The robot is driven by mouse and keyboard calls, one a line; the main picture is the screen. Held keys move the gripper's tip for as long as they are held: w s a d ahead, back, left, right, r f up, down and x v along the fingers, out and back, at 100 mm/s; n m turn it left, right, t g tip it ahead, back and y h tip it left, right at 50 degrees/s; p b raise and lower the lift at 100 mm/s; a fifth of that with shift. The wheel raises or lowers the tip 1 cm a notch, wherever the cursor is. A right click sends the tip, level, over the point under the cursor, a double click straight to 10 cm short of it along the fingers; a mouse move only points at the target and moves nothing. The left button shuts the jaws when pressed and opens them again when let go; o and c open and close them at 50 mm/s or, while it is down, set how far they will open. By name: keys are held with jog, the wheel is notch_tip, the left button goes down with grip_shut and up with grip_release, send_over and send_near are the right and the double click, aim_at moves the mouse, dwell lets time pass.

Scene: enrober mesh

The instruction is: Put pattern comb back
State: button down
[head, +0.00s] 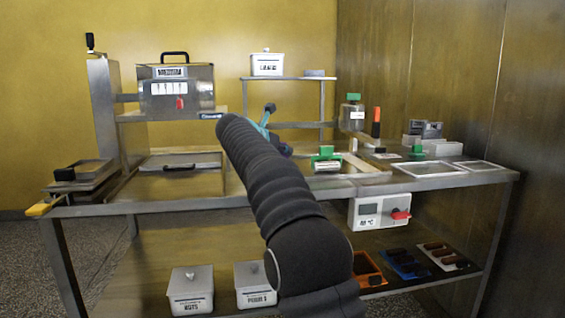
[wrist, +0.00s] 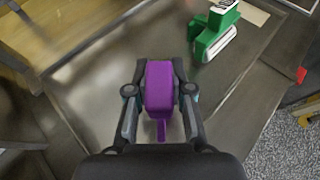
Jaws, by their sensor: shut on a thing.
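My gripper (wrist: 158,100) is shut on a purple block-shaped piece (wrist: 159,88) with a narrow purple tab, seen in the wrist view. It looks like the handle of the pattern comb, but no teeth show. The piece is held between both fingers above a grey metal surface (wrist: 90,75); I cannot tell the gap below it. In the head view my gripper (head: 264,122) is partly hidden behind my dark arm over the bench, and the purple piece does not show.
A green-handled tool (wrist: 212,35) lies ahead on the metal surface; a green-topped item (head: 326,155) stands on the bench in the head view. A metal machine (head: 177,92) stands left.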

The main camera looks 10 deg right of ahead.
jog(key=shift+f+b, duration=0.45)
jog(key=shift+f, duration=1.45)
jog(key=shift+f, duration=0.1)
jog(key=c, duration=1)
grip_release()
jog(key=shift+c, duration=0.2)
jog(key=shift+r, duration=0.2)
jog(key=v, duration=1.2)
jog(key=shift+f+b, duration=0.1)
jog(key=shift+b, duration=0.2)
